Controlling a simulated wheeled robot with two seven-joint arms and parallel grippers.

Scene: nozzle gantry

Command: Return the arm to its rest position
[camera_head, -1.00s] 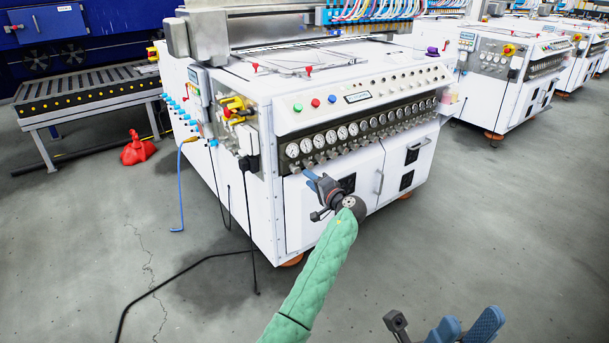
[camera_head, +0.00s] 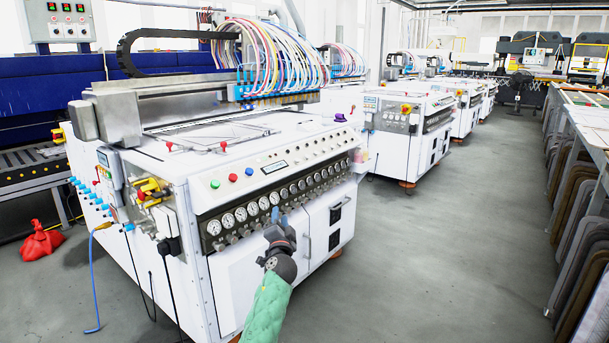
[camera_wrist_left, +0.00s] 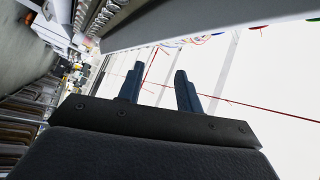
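My left arm, in a green sleeve, comes up from the bottom of the head view. Its gripper (camera_head: 280,222) is small there, in front of the white machine's front face, below the row of gauges. In the left wrist view the two blue fingers of the left gripper (camera_wrist_left: 160,88) stand apart with nothing between them. My right gripper is not in either view.
The white gantry machine (camera_head: 245,265) with gauges, knobs and hoses stands close in front. A red object (camera_head: 40,242) lies on the floor at left. Similar machines (camera_head: 412,140) stand behind. Racks (camera_head: 575,200) line the right side. The grey floor (camera_head: 430,240) between is clear.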

